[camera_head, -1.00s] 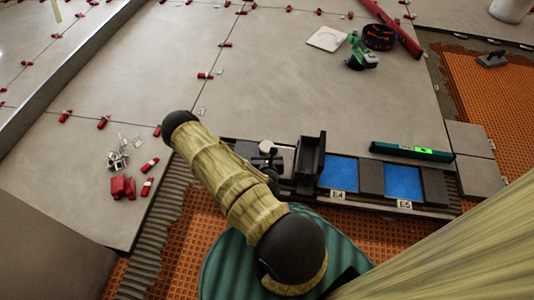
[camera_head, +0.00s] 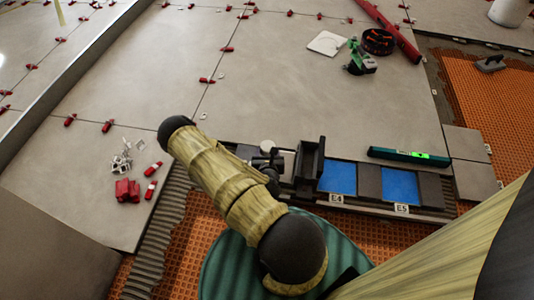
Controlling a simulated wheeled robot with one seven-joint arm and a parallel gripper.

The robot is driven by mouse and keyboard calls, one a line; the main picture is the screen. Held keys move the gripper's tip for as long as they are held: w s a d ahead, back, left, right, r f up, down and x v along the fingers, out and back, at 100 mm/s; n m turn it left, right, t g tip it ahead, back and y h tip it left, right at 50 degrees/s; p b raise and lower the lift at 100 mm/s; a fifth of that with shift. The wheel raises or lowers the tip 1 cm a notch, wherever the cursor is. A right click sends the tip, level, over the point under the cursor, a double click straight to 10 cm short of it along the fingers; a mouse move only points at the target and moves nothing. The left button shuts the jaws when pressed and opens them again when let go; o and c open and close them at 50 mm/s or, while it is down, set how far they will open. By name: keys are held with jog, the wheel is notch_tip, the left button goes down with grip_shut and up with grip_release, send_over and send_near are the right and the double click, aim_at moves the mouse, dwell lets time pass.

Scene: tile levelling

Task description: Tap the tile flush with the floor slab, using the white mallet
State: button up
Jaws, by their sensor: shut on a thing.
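My gripper (camera_head: 268,168) is small and dark in this view, partly hidden behind my arm. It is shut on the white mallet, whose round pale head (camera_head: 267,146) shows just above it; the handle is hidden. The mallet head is over or beside a pale grey tile patch (camera_head: 288,158) at the left of a dark framed strip in the floor slab (camera_head: 300,95). I cannot tell whether the head touches the tile or whether the tile is flush.
Right of the gripper stands a dark upright bracket (camera_head: 309,160). Blue squares marked E4 (camera_head: 340,177) and E5 (camera_head: 400,185) follow. A green level (camera_head: 408,157) lies behind them. Red clips (camera_head: 127,190) lie left. A green tool (camera_head: 360,60) and red bar (camera_head: 392,32) lie farther back.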

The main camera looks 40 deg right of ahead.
dwell(0.3)
notch_tip(320, 180, down, 5)
jog(key=b, duration=0.3)
jog(key=shift+f+b, duration=0.15)
jog(key=shift+b, duration=0.15)
notch_tip(320, 180, up, 6)
jog(key=p, duration=0.5)
jog(key=shift+f, duration=0.3)
jog(key=w+a+r+n+t+y+p, duration=0.1)
jog(key=w+a+r+n+y+p, duration=0.1)
jog(key=w+a+r+p, duration=0.3)
jog(key=w+a+r+n+t+y+p, duration=0.1)
jog(key=w+a+r+n+y+p, duration=0.2)
jog(key=w+a+r+p, duration=0.2)
jog(key=w+a+r+n+t+y+p, duration=0.1)
jog(key=w+a+r+n+y+p, duration=0.1)
jog(key=w+a+r+p, duration=0.4)
jog(key=a+r+p, duration=0.2)
jog(key=a+r, duration=0.2)
jog(key=r, duration=0.2)
jog(key=a+r+y+p, duration=0.1)
jog(key=a+r+p, duration=0.1)
jog(key=a+r, duration=0.2)
notch_tip(320, 180, up, 2)
jog(key=shift+r+n+y, duration=0.25)
jog(key=shift+n+y, duration=0.05)
jog(key=shift+n, duration=0.1)
